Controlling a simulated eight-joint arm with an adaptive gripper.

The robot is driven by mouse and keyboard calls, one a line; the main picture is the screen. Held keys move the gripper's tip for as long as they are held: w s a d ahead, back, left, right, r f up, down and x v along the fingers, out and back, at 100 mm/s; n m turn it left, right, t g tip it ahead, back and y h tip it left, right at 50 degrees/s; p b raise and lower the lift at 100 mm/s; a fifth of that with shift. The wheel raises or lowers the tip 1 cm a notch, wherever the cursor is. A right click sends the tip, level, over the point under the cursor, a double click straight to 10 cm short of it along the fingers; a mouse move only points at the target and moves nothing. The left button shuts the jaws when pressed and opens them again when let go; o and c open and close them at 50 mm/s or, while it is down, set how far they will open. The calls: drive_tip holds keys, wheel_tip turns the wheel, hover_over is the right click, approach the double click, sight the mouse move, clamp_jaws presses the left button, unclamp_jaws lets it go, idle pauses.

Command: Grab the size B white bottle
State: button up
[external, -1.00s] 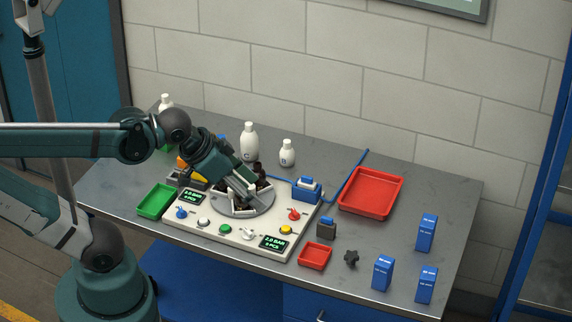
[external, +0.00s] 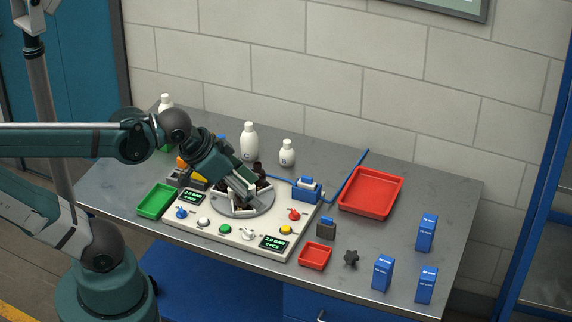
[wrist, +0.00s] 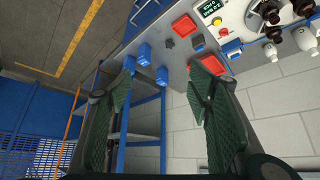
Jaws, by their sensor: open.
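Two white bottles stand upright behind the round turntable in the external view: a taller one (external: 249,142) and a shorter one (external: 287,153) to its right. Each has a small dark mark, too small to read surely. Another white bottle (external: 166,102) is at the back left, partly hidden by my arm. My gripper (external: 250,196) is tilted down over the turntable, in front of and below the bottles in the picture, apart from them. In the wrist view its fingers (wrist: 163,70) are spread and empty. A white bottle (wrist: 270,50) shows there, right of the fingers.
The control panel (external: 225,230) with knobs holds the turntable (external: 238,207). A blue-topped device (external: 307,188) with a blue hose stands to the right. A large red tray (external: 371,194), small red tray (external: 314,256), green tray (external: 156,201) and blue boxes (external: 427,232) share the table.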

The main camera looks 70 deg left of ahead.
drive_tip(key=w+a+n+g+y+b, duration=0.1)
drive_tip(key=w+a+n+g, duration=0.4)
drive_tip(key=w+a, duration=1.5)
drive_tip(key=n+g+h+b, duration=0.1)
drive_tip(key=n+g+b, duration=0.1)
drive_tip(key=n, duration=1.1)
approach(287, 141)
drive_tip(key=f, duration=0.7)
drive_tip(key=shift+w+d+f, duration=0.15)
drive_tip(key=shift+d+f, duration=0.1)
drive_tip(key=shift+f, duration=0.1)
drive_tip(key=shift+a+f, duration=0.25)
drive_tip(key=shift+f, duration=0.05)
drive_tip(key=shift+f, duration=1.3)
